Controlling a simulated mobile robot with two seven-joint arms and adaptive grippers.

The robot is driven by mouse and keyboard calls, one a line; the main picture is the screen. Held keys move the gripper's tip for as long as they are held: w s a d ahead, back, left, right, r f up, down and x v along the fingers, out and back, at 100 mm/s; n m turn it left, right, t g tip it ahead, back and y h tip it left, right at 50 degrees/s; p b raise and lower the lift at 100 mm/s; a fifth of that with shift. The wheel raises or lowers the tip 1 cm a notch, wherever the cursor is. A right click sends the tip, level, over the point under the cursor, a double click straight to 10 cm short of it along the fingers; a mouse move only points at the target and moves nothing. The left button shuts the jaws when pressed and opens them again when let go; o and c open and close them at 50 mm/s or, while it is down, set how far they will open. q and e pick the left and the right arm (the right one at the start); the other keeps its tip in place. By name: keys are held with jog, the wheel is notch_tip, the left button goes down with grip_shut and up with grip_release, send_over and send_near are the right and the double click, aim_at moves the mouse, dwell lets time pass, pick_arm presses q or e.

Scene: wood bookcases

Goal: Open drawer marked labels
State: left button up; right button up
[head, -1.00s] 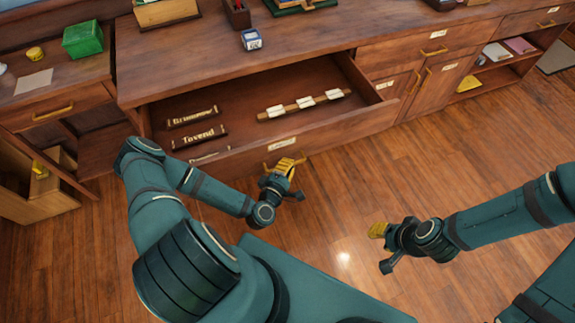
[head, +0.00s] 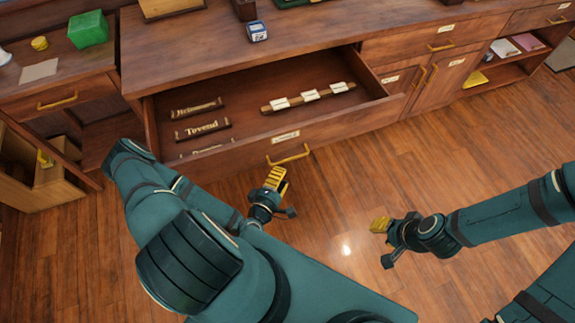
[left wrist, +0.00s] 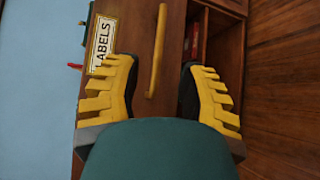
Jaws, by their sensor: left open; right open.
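A wide wooden drawer (head: 340,126) stands pulled out from the counter in the head view. Its front has a pale label, too small to read there, and a yellow bar handle (head: 290,156). In the left wrist view a label (left wrist: 103,45) reads "LABELS", beside the yellow handle (left wrist: 156,50). My left gripper (head: 276,179) is open and empty, just in front of and below the handle, apart from it. In the left wrist view the handle lies between the two yellow fingers' lines, ahead of them. My right gripper (head: 386,232) is open and empty over the floor.
The drawer holds several dark name plates (head: 202,130) and a wooden strip with white tags (head: 309,96). Closed drawers and cupboard doors (head: 404,87) are to the right. The floor in front is clear.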

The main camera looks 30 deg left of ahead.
pick_arm(q)
jog(key=shift+s+d+r, duration=0.1)
jog(key=shift+s+r, duration=0.05)
jog(key=shift+s, duration=0.8)
jog(key=shift+s+d+r, duration=0.1)
jog(key=shift+s+r, duration=0.05)
jog(key=shift+s, duration=0.8)
jog(key=w+d+f+m+g+h, duration=0.2)
jog(key=d+m+g+h, duration=0.7)
jog(key=m, duration=0.5)
jog(key=d+r+m+g+y, duration=0.3)
jog(key=r+m+g+y, duration=0.1)
jog(key=r+g, duration=0.1)
jog(key=shift+s+d+r+m+g, duration=0.2)
jog(key=shift+s+r+m+g, duration=0.25)
jog(key=shift+r, duration=0.1)
jog(key=shift+a, duration=0.15)
